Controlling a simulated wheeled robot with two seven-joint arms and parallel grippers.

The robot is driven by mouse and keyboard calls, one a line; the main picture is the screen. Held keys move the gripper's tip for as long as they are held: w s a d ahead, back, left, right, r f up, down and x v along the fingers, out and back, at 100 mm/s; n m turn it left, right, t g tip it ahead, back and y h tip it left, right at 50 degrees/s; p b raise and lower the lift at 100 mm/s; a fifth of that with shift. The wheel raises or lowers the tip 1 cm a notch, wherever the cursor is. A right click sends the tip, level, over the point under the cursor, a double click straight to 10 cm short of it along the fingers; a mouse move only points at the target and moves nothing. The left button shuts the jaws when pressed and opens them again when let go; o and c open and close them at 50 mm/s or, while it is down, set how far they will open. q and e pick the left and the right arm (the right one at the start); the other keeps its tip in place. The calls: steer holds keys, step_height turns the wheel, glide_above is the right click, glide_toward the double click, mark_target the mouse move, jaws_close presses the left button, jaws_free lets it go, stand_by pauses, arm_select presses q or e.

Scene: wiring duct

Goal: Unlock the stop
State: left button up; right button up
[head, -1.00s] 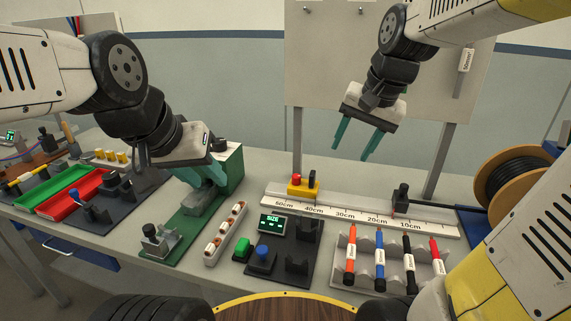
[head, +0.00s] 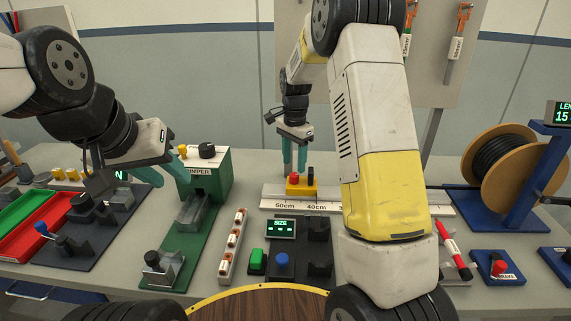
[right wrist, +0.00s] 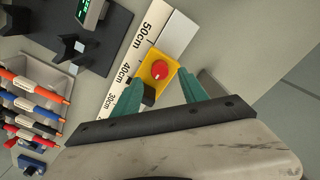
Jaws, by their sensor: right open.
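The stop (head: 301,186) is a yellow block with a red knob, sitting on the white measuring rail (head: 352,204) near the 50cm and 40cm marks. In the right wrist view the stop (right wrist: 157,73) shows its round red knob (right wrist: 160,69) on top and a black part on its near side. My right gripper (head: 295,171) is open and points down just above the stop. In the right wrist view its teal fingertips (right wrist: 158,88) are spread near the block; I cannot tell whether they touch it. My left gripper (head: 165,176) is open and empty beside the green crimper.
The green crimper (head: 222,179) stands left of the rail. A size display (head: 281,228) and black holders are in front of the rail. A cable spool (head: 497,165) stands at right. My right arm hides part of the rail.

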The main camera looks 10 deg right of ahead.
mark_target(294, 174)
steer(key=shift+f, duration=2.2)
jaws_close()
